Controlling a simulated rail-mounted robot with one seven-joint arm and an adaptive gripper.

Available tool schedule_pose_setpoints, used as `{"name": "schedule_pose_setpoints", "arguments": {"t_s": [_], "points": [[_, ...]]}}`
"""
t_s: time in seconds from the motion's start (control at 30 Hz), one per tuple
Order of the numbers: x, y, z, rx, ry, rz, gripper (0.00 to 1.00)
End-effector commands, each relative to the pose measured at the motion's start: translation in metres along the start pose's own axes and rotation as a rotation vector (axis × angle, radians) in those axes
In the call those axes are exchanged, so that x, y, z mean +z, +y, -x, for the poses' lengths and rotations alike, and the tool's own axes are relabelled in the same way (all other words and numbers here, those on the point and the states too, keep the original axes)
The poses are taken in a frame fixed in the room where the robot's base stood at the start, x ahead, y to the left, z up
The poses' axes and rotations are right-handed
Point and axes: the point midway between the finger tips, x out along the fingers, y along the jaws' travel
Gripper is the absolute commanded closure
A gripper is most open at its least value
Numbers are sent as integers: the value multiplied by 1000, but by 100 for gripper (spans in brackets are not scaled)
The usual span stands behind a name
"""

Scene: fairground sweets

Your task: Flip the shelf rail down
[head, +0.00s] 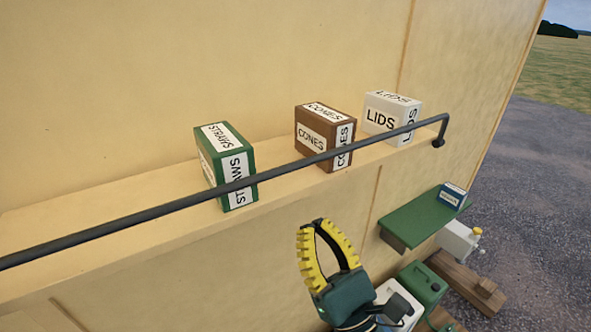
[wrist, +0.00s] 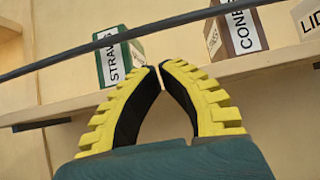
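The shelf rail (head: 280,171) is a dark bar running along the front of the pale wall shelf (head: 95,216). It stands raised above the shelf edge and passes in front of the boxes. Its right end bends down to a bracket (head: 438,142) at the shelf's right end; its left end is outside the head view. My gripper (head: 318,224) is below the shelf and in front of it, fingers pointing up, tips together with nothing between them. In the wrist view the rail (wrist: 70,57) crosses above the yellow-ridged fingertips, apart from them.
On the shelf stand a green STRAWS box (head: 206,172), a brown CONES box (head: 311,151) and a white LIDS box (head: 379,122). Lower right are a green side shelf (head: 415,215) with a small blue box (head: 452,196) and several canisters. The space before the rail's left part is clear.

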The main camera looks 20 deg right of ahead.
Motion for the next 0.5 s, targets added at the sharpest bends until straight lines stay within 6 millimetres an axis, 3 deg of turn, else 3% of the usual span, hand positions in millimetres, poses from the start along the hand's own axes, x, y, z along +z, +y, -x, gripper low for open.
{"name": "schedule_pose_setpoints", "arguments": {"t_s": [0.17, 0.5], "points": [[2, 1, -12, 3, 0, 2, 100], [3, 1, -80, 3, 0, 4, 100]]}}
